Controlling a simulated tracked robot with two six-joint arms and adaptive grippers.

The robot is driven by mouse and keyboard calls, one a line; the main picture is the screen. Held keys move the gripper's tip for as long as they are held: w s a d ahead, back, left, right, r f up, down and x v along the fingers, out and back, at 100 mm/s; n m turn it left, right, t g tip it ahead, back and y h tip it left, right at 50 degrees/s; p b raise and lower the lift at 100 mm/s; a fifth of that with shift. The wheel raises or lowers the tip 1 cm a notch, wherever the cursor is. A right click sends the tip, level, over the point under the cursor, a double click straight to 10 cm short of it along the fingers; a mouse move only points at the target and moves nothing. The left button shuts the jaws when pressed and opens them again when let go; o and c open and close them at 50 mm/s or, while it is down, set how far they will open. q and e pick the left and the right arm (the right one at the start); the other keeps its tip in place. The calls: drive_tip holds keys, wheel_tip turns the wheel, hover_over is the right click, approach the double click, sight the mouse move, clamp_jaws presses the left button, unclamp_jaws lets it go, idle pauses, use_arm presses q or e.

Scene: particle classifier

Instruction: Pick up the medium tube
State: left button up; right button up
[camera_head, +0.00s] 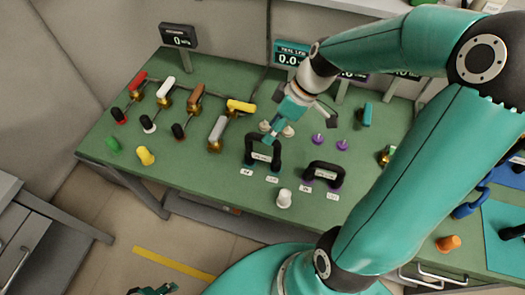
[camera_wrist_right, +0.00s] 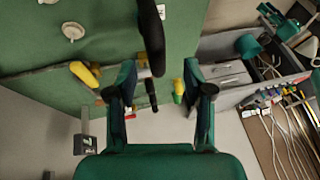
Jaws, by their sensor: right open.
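Two black U-shaped tubes with white labels stand on the green table (camera_head: 215,80). One tube (camera_head: 263,141) has teal ends; the other (camera_head: 325,167), to its right, has purple ends. I cannot tell from the labels which is the medium one. My right gripper (camera_head: 270,135) is at the top of the teal-ended tube in the head view. In the right wrist view the gripper (camera_wrist_right: 160,75) has its fingers apart, and a black curved tube (camera_wrist_right: 151,38) reaches between and beyond the fingertips. Contact is not clear. Part of my left gripper (camera_head: 152,290) shows at the bottom edge.
Several valves with coloured handles, such as a yellow one (camera_head: 241,106), stand at the left and back. A white knob (camera_head: 284,198) stands near the front edge. Purple pegs (camera_head: 318,139) are behind the purple-ended tube. Small displays (camera_head: 178,36) stand along the back.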

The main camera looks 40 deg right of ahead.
drive_tip(key=shift+p+x, duration=0.65)
drive_tip(key=shift+x, duration=2)
drive_tip(key=shift+w+d, duration=0.15)
drive_tip(key=shift+w, duration=0.05)
clamp_jaws()
